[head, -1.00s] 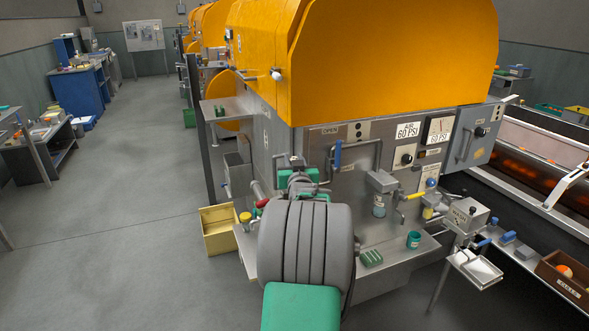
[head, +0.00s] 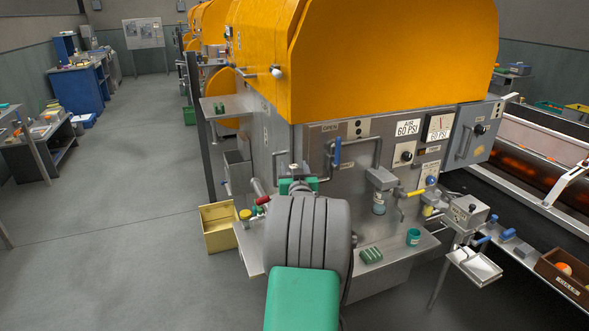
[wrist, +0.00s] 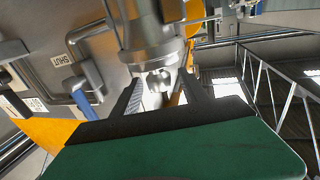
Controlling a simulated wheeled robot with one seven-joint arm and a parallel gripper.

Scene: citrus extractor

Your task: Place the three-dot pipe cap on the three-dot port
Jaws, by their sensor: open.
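My gripper (wrist: 160,88) is open in the wrist view, with its two dark fingers spread on either side of a short bright metal cylinder (wrist: 157,80). I cannot tell whether they touch it. The cylinder lies in line with a wider metal pipe fitting (wrist: 150,38). No dots can be made out on either, so I cannot tell whether these are the three-dot pipe cap and port. In the head view my arm hides most of the gripper and the area around it, close to the left part of the machine's steel front (head: 345,200).
The machine has an orange hood (head: 390,60). A pipe with a blue handle (head: 337,152) is right of my arm. A steel shelf (head: 410,250) below carries a green block (head: 371,256) and a teal cup (head: 413,236). A yellow bin (head: 218,229) stands left. Floor is clear further left.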

